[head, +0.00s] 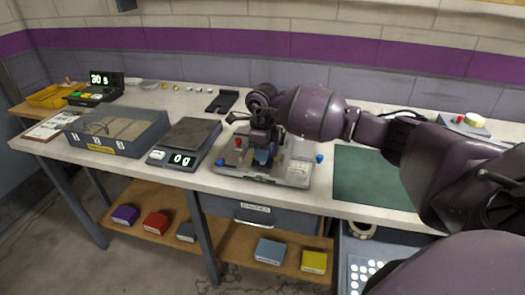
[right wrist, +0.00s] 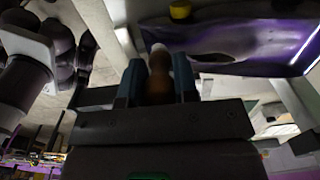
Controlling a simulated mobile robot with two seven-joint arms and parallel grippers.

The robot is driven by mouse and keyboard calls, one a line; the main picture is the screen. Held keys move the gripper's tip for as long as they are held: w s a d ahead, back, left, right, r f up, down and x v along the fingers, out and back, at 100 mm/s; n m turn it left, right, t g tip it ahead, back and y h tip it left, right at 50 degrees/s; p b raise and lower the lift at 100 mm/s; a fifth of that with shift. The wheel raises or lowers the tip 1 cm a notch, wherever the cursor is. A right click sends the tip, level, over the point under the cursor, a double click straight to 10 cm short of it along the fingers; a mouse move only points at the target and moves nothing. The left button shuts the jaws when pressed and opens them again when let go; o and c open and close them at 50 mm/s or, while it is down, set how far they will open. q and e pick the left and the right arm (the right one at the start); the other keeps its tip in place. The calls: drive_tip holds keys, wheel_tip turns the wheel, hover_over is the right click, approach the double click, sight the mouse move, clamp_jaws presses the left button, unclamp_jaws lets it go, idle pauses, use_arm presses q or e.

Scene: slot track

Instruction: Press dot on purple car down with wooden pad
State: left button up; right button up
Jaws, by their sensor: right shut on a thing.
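My right gripper (head: 265,150) is over the metal plate fixture (head: 235,172) at the middle of the bench. In the right wrist view its two blue-grey fingers (right wrist: 159,85) are shut on a brown wooden piece with a pale tip (right wrist: 159,62), which looks like the wooden pad. A dark glossy surface with a purple sheen (right wrist: 225,50) lies beyond the fingers; I cannot tell whether it is the purple car. The dot cannot be made out, nor whether the wooden piece touches anything. My left gripper is not in view.
Left of the plate stand a scale (head: 186,138) reading 0 g and a grey compartment bin (head: 118,148). A timer (head: 95,86) sits at the far left. A green mat (head: 370,180) lies clear to the right, partly under my arm.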

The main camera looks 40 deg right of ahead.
drive_tip(key=shift+f, duration=0.4)
idle(0.9)
drive_tip(key=shift+r+p, duration=1.35)
drive_tip(key=shift+r, duration=2.2)
